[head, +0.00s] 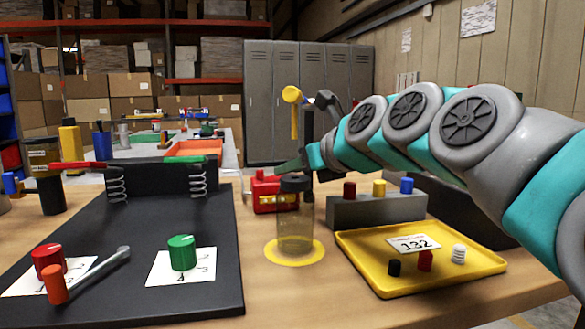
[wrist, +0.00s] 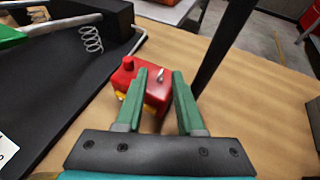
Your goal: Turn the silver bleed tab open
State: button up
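The silver bleed tab (wrist: 161,75) is a small, thin upright piece on top of a red block (wrist: 127,78) in the wrist view. The red block, with a red knob and some yellow on its side, also shows in the head view (head: 268,195), where I cannot make out the tab. My gripper (wrist: 160,72) is open, its two green fingers either side of the tab in the picture, with a gap to each. Contact and height are hard to judge. In the head view my gripper (head: 291,166) is above the red block, partly hidden.
A clear cylinder with a dark lid (head: 295,225) stands on a yellow disc before the red block. A dark post (head: 306,130) rises close behind. A black board (head: 130,270) with knobs lies left. A yellow tray (head: 350,262) and grey block (head: 375,212) stand right.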

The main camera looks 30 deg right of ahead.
jog(key=shift+w, duration=0.2)
jog(key=shift+c, duration=0.2)
grip_shut()
dwell(1.2)
